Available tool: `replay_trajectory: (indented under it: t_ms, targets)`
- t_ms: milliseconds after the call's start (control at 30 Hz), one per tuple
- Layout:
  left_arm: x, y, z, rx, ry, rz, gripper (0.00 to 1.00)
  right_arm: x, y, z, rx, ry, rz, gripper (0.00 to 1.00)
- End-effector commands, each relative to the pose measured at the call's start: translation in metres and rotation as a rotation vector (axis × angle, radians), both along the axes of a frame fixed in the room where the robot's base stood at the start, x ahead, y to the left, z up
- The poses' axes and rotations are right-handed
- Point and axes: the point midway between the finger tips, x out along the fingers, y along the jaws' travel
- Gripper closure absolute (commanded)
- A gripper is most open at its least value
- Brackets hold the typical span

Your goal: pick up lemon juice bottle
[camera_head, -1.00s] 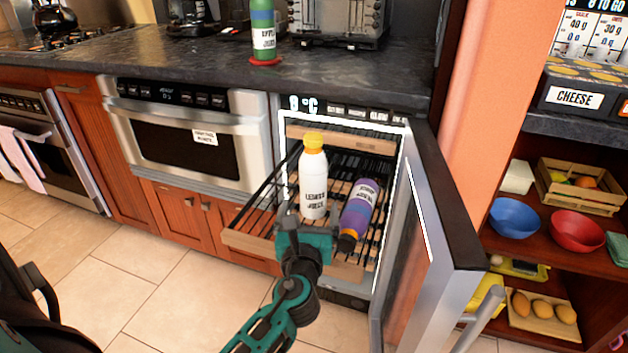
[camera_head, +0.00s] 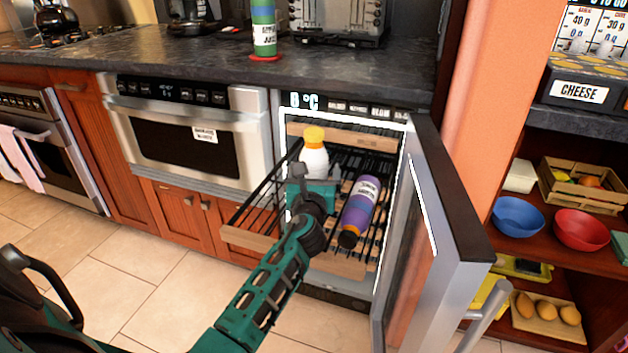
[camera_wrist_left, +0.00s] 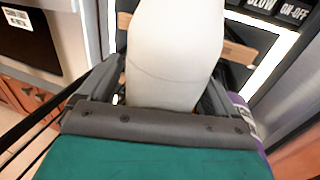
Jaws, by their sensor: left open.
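The lemon juice bottle (camera_head: 314,160) is white with a yellow-orange cap. It stands upright on the pulled-out wooden rack (camera_head: 249,237) of the small open fridge. My left gripper (camera_head: 313,183) is in front of the bottle and hides its lower part and label. In the left wrist view the white bottle (camera_wrist_left: 174,50) fills the space between the open fingers (camera_wrist_left: 165,95), one on each side. I cannot tell whether the fingers touch it. My right gripper does not show.
A purple bottle (camera_head: 359,207) with a dark cap lies on the rack just right of my left gripper. The open fridge door (camera_head: 440,200) stands to the right. A green bottle (camera_head: 263,27) stands on the dark countertop (camera_head: 200,55) above.

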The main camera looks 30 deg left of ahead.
Motion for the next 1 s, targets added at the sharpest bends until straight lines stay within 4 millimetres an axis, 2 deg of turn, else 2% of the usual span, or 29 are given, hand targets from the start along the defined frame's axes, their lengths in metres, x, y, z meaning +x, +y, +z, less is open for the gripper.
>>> replay_trajectory:
  t_ms: [167, 1000]
  targets:
    - [-0.0002, -0.0001, 0.0002, 0.0, 0.0, 0.0, 0.1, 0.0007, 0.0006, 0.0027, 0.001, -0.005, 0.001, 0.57]
    - [-0.0001, -0.0004, 0.0019, 0.001, -0.003, -0.001, 0.9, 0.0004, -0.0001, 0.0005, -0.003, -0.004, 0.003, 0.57]
